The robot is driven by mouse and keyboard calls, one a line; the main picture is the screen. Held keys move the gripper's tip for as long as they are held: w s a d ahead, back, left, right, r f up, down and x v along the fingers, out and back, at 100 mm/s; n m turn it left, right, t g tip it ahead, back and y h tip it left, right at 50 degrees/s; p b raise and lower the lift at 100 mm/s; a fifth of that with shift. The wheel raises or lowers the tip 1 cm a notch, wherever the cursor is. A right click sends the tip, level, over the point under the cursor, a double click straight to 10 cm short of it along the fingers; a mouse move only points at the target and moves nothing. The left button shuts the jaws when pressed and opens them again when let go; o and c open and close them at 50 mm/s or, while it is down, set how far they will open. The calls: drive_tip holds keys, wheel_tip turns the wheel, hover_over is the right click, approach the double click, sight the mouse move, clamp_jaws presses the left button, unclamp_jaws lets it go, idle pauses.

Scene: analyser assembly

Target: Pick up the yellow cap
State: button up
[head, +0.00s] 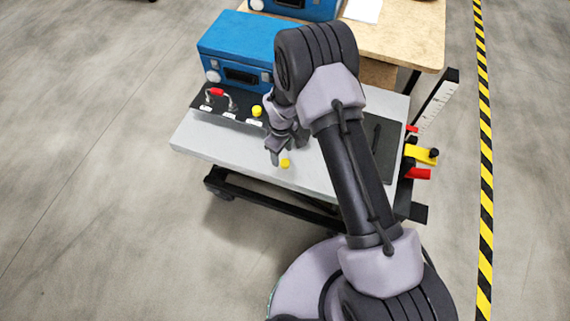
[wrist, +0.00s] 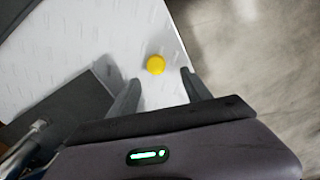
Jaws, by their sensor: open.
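A small round yellow cap (head: 285,163) lies on the light grey tabletop near its front edge in the head view. It also shows in the wrist view (wrist: 155,65), just beyond the fingertips and roughly between their lines. My gripper (head: 277,155) is over the table close to the cap, pointing down. In the wrist view my gripper (wrist: 160,83) has its two dark fingers apart with nothing held between them. A second yellow piece (head: 256,111) sits on the dark panel further back.
The dark panel (head: 203,113) carries a red-topped looped part (head: 216,92). Blue cases (head: 238,47) stand behind. A dark mat (head: 378,150) lies at right, with red and yellow tools (head: 424,155) along the table's side. The light tabletop (head: 215,140) around the cap is clear.

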sight(285, 162)
drive_tip(key=f, duration=0.1)
drive_tip(key=f+b, duration=0.1)
drive_tip(key=f, duration=0.1)
drive_tip(key=d+f+b, duration=0.1)
drive_tip(key=f, duration=0.1)
drive_tip(key=shift+f, duration=0.15)
drive_tip(key=shift+c, duration=0.3)
clamp_jaws()
drive_tip(key=shift+r, duration=0.2)
